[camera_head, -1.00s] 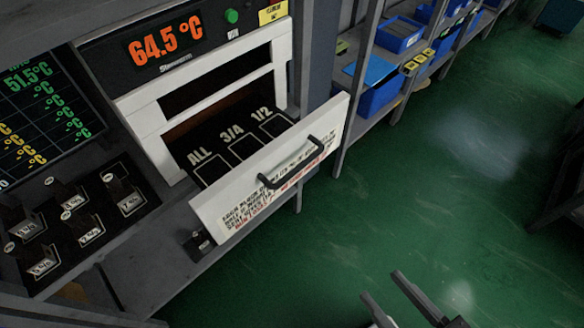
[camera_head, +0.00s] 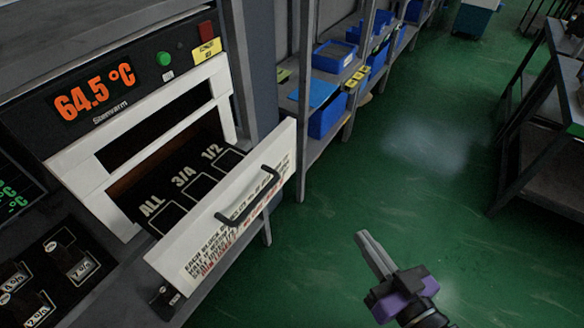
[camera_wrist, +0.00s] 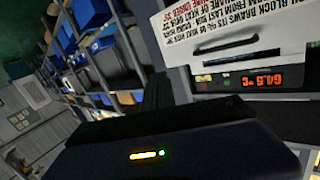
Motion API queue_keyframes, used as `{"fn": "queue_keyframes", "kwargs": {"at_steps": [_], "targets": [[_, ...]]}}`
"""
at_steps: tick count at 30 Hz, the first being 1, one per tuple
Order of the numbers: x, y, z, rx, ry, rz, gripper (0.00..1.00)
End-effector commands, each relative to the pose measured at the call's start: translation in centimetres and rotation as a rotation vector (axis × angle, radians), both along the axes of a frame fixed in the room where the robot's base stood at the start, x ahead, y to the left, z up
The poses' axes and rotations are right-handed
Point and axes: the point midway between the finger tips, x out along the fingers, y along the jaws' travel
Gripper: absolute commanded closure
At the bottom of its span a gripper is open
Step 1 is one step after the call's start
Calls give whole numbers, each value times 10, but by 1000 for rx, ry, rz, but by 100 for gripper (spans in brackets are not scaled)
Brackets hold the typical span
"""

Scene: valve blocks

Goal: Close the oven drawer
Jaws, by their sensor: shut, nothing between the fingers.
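The oven (camera_head: 130,109) stands at the left in the head view, with an orange 64.5 °C display. Its drawer (camera_head: 222,221) is pulled out, with a white front panel and a dark bar handle (camera_head: 249,197). The drawer's dark floor shows outlined slots marked ALL, 3/4 and 1/2, with no block seen on them. My gripper (camera_head: 364,236) is shut and empty, over the green floor to the right of the drawer front and apart from it. In the wrist view the drawer front (camera_wrist: 215,22) and its handle (camera_wrist: 227,46) appear upside down at the upper right.
Shelves with blue bins (camera_head: 326,116) stand behind and right of the oven. A bench with small dark blocks (camera_head: 75,262) is at the lower left. A dark rack (camera_head: 550,150) stands at the far right. Green floor (camera_head: 420,200) between is open.

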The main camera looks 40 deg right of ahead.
Motion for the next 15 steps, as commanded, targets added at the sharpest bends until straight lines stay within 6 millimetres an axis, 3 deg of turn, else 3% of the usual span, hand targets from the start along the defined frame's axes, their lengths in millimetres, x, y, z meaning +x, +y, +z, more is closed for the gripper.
{"fn": "queue_keyframes", "kwargs": {"at_steps": [1, 9, 15], "targets": [[12, -23, -13, 49, -17, -61, 100], [62, -125, -78, 449, -78, -248, 100], [103, -181, -97, 825, -166, -215, 100]]}}
